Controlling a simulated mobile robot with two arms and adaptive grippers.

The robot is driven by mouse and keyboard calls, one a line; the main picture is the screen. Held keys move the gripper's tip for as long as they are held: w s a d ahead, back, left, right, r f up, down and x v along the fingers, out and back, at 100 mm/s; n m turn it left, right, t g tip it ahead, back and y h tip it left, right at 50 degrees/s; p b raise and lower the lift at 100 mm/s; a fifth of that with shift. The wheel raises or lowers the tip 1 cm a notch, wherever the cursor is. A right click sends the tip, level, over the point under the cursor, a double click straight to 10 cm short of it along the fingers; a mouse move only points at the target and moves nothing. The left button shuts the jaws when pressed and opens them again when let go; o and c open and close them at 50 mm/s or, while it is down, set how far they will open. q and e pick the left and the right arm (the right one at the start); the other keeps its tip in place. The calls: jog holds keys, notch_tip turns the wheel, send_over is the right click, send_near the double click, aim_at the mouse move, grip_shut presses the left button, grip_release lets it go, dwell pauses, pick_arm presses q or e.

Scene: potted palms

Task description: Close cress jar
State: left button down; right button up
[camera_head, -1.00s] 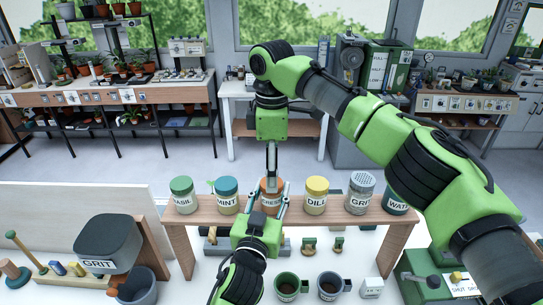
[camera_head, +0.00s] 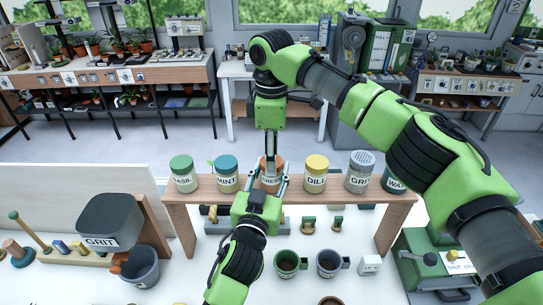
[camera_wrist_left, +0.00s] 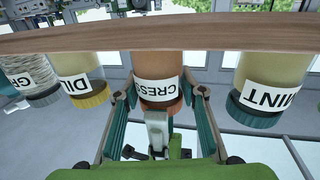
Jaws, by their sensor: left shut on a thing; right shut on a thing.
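The cress jar (camera_head: 270,181) stands upright on the wooden shelf, between the mint and dill jars. Its orange lid sits on its top and is partly hidden by my right gripper (camera_head: 271,168), which reaches down from above and is shut on it. My left gripper (camera_head: 269,187) reaches in from the front, one finger on each side of the jar, shut on its body. In the left wrist view, upside down, the cress jar (camera_wrist_left: 157,88) is between the left fingers (camera_wrist_left: 160,98); the lid (camera_wrist_left: 158,105) shows below its label. Whether the lid is fully seated is hard to tell.
The basil (camera_head: 184,174), mint (camera_head: 227,174), dill (camera_head: 316,174), grit (camera_head: 360,172) and water (camera_head: 394,180) jars share the shelf (camera_head: 205,187). Mugs (camera_head: 287,264) stand in front. A grit hopper (camera_head: 108,222) is at left, a green box (camera_head: 425,262) at right.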

jog(key=m, duration=0.4)
jog(key=o, duration=1.3)
jog(key=shift+o, duration=0.2)
notch_tip(320, 180, up, 12)
pick_arm(q)
jog(key=c, duration=1.2)
grip_release()
jog(key=shift+c, duration=0.2)
